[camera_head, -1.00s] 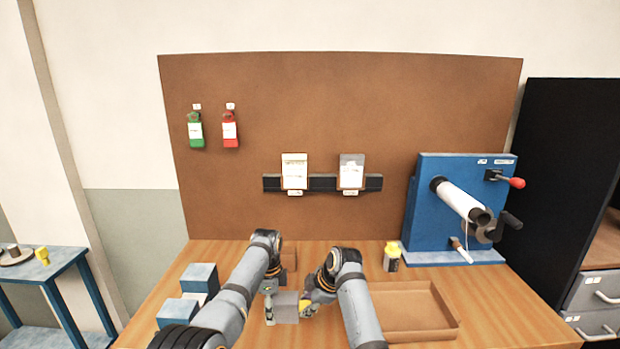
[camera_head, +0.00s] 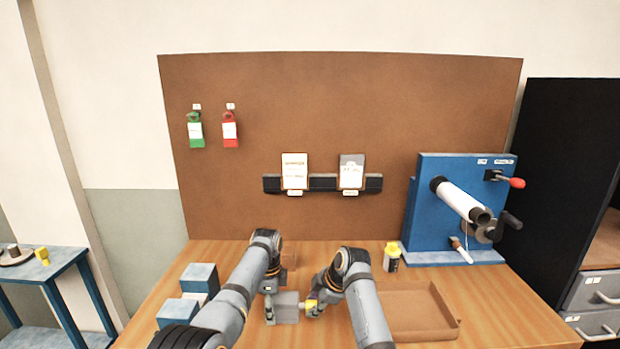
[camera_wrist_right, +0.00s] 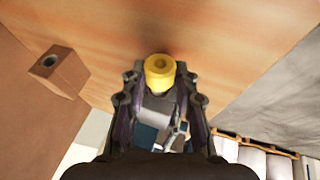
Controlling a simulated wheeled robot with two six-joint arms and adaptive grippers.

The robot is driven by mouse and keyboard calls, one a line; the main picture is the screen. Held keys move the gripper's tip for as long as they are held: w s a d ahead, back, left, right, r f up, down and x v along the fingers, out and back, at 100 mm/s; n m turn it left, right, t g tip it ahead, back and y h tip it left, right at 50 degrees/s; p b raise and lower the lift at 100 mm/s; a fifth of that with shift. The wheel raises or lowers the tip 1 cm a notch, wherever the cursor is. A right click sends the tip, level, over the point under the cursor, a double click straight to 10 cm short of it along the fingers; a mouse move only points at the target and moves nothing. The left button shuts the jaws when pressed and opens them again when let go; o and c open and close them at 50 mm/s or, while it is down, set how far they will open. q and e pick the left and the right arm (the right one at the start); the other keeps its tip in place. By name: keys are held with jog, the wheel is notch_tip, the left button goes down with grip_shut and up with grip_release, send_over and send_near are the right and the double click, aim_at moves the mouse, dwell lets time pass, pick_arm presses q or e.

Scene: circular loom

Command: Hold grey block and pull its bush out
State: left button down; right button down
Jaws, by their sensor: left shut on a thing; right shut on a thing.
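The grey block (camera_head: 287,307) is held above the front of the table, with my left gripper (camera_head: 270,308) shut on its left side. My right gripper (camera_head: 309,304) is just right of the block and shut on the yellow bush (camera_head: 312,302). In the right wrist view the yellow bush (camera_wrist_right: 159,74) sits between the fingertips of my right gripper (camera_wrist_right: 160,88), with its round end and hole showing. The bush appears just clear of the block's right face, but the gap is too small to be sure. The left fingertips are partly hidden.
A shallow brown tray (camera_head: 455,322) lies right of my right arm. A yellow-topped container (camera_head: 391,257) stands behind it. Blue-grey blocks (camera_head: 198,277) are at the left. A brown block with a hole (camera_wrist_right: 62,75) shows in the right wrist view. The blue loom machine (camera_head: 425,215) stands back right.

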jog(key=shift+d+r, duration=0.1)
jog(key=shift+d, duration=1.35)
notch_tip(320, 180, up, 8)
jog(key=shift+f, duration=0.25)
jog(key=shift+r, duration=0.1)
notch_tip(320, 180, up, 8)
dwell(0.5)
pick_arm(q)
jog(key=c, duration=0.5)
grip_release()
